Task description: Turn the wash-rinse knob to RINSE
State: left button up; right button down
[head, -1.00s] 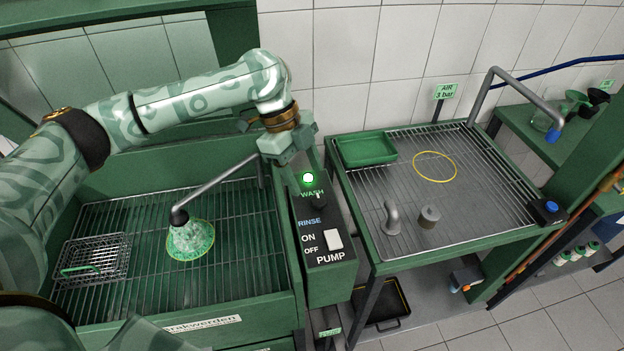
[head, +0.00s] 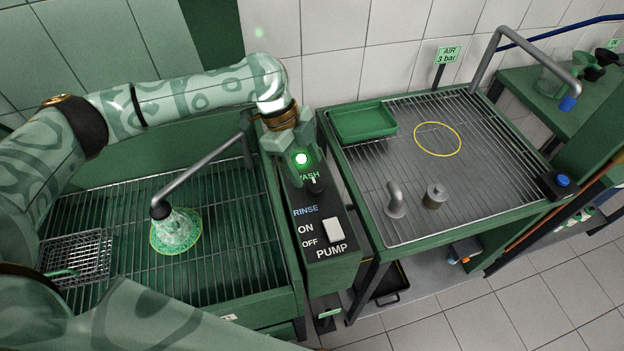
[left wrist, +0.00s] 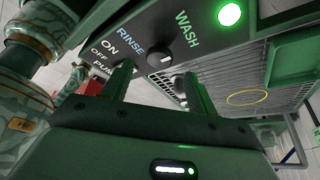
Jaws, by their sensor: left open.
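The wash-rinse knob (head: 316,186) is a dark round knob on the black control panel, between the WASH label (head: 309,175) and the RINSE label (head: 305,211). Its white mark appears on the WASH side in the head view. The knob also shows in the left wrist view (left wrist: 158,59), just beyond the fingertips. A green lamp (head: 301,158) glows beside WASH. My left gripper (head: 302,150) is above the panel's far end, close to the lamp. In the left wrist view its two fingers (left wrist: 156,76) are apart with nothing between them. My right gripper does not show.
A white PUMP switch (head: 334,230) sits nearer on the same panel. Right is a slatted table with a green tray (head: 363,122) and metal parts.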

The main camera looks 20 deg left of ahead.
aim_at(314, 185)
pick_arm(q)
jog(key=x, duration=0.4)
jog(key=shift+b, duration=0.35)
jog(key=shift+d+f, duration=0.1)
jog(key=shift+f, duration=0.2)
jog(key=shift+s, duration=0.1)
